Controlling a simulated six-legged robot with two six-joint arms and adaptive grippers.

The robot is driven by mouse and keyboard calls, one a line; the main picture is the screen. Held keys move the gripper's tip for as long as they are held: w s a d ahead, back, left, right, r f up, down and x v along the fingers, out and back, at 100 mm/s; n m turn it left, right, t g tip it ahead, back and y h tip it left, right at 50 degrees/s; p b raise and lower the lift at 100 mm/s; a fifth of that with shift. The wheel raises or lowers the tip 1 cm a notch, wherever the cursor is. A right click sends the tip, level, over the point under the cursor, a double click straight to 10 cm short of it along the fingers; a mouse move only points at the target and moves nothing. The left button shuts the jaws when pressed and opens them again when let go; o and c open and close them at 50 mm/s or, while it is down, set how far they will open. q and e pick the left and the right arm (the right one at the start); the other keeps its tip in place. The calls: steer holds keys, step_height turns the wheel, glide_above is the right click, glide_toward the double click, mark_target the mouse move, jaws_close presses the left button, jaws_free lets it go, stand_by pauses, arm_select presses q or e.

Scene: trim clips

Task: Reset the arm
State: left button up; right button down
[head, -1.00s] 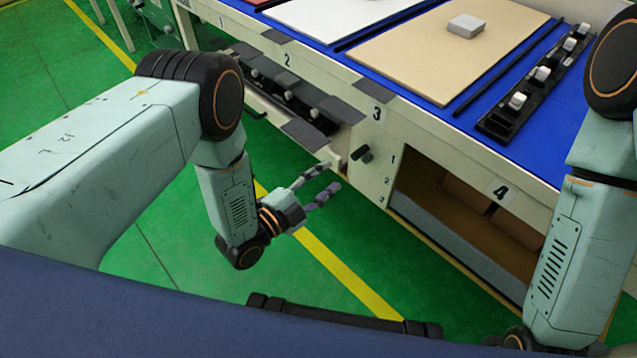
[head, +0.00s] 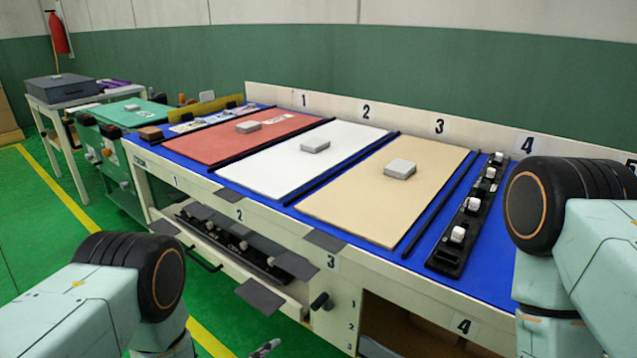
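My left arm (head: 95,305) comes in from the lower left, bent at its dark joint. Only a fingertip of my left gripper (head: 266,348) shows at the bottom edge, in front of the workbench, so its opening is hidden. My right arm (head: 590,255) stands at the right edge and covers part of the bench's right end. My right gripper is below the picture and out of view.
The workbench (head: 472,288) has red (head: 215,143), white (head: 270,170) and beige (head: 345,205) panels, each with a grey block. A black rack (head: 445,262) with several white pieces lies at right. An open drawer (head: 290,297) juts out in front. Green floor (head: 30,225) is free at left.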

arm_select(q)
steer(key=s+a+f+n+g+y, duration=0.2)
steer(key=s+a+f+n+g, duration=0.15)
steer(key=s, duration=0.25)
steer(key=s+a+f+n+g+y+p, duration=0.1)
steer(key=s+a+f+n+g+y, duration=0.1)
steer(key=s+a+n, duration=0.3)
steer(key=s+a+f+n+g+y, duration=0.1)
steer(key=s+f+n+g+y, duration=0.15)
steer(key=s, duration=0.45)
steer(key=s+a+r+n+g+y+p, duration=0.1)
steer(key=s+a+r+n+g, duration=0.1)
steer(key=s+r, duration=0.2)
steer(key=s+a+r+n+g+y+p, duration=0.1)
steer(key=s+a+r+n+g, duration=0.1)
steer(key=s+r, duration=0.3)
steer(key=s+g, duration=0.1)
steer(key=s, duration=0.2)
steer(key=shift+n+p, duration=0.4)
